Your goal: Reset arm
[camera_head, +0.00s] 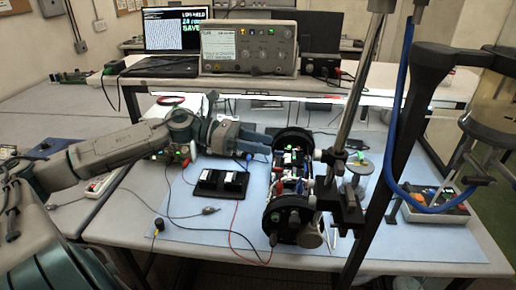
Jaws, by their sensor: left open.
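My left arm reaches in from the left across the bench. My left gripper (266,143) is open, its fingers pointing right toward the far black end plate (292,136) of the electronics assembly. The fingertips look very near that plate; I cannot tell whether they touch it. The assembly (289,180) lies lengthwise on the blue mat (200,232), with small boards and wires between its far plate and its near black end plate (287,220). Nothing shows between the fingers.
A metal stand (338,150) with a clamp rises just right of the assembly. A blue hose (389,150) hangs farther right, near a grey box of parts (436,208). A black battery holder (220,183) and loose wires lie left of the assembly. An oscilloscope (249,48) and laptop stand behind.

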